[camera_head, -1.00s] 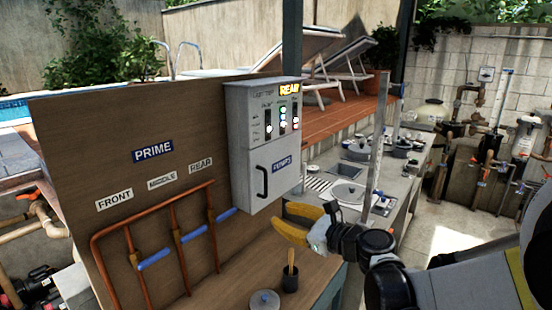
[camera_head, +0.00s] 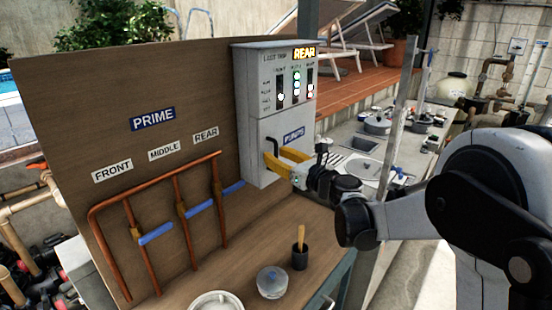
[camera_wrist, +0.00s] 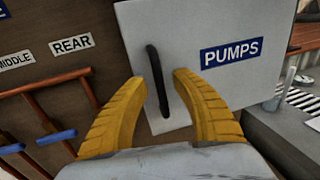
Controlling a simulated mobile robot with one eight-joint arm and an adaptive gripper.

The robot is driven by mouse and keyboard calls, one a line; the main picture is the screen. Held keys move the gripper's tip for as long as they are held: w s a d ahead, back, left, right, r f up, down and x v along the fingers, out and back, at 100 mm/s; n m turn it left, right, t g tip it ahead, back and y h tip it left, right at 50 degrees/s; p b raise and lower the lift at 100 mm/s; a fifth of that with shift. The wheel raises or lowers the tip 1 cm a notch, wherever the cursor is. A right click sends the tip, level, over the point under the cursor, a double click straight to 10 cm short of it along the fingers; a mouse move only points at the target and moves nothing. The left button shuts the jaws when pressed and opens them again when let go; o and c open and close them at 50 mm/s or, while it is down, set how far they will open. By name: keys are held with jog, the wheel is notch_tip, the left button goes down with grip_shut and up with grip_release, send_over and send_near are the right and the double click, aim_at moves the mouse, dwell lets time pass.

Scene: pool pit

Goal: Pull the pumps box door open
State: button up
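The grey pumps box (camera_head: 275,95) is mounted on the brown wooden board, with switches and a lit "REAR" display on its upper part. Its lower door (camera_head: 292,123) carries a blue "PUMPS" label and looks shut. The black bar handle (camera_wrist: 157,80) stands upright on the door's left side. My gripper (camera_head: 278,158) has yellow fingers and is at the handle's height. In the wrist view my gripper (camera_wrist: 155,85) is open, with one finger on each side of the handle's lower part. I cannot tell whether either finger touches it.
Copper pipes with blue valve levers (camera_head: 156,234) run along the board at the left. A cup with a wooden-handled tool (camera_head: 300,256), a lidded jar (camera_head: 272,282) and a white dish (camera_head: 216,302) stand on the bench below. A metal post (camera_head: 396,130) rises at the right.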

jog(key=shift+w+a, duration=0.1)
grip_shut()
